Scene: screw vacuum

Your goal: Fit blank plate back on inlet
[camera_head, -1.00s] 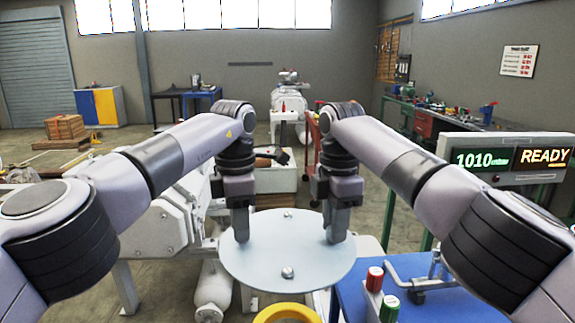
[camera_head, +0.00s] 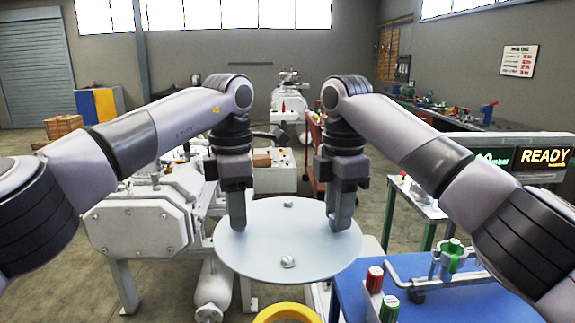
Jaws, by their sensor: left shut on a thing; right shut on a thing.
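The blank plate (camera_head: 288,251) is a round, pale grey disc with two small knobs on its face, in the middle of the head view. My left gripper (camera_head: 238,222) is shut on its left upper part, and my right gripper (camera_head: 341,218) is shut on its right upper part. The plate is held between both grippers, above a yellow ring (camera_head: 287,313) that shows in part at the bottom edge. I cannot pick out the inlet for certain; the plate hides what lies behind it.
A white pump machine (camera_head: 135,225) stands left of the plate. At the right is a blue table (camera_head: 440,300) with red and green cans (camera_head: 381,290) and a clamp fixture (camera_head: 447,258). A display reading READY (camera_head: 543,155) stands at the right, partly covered by my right arm.

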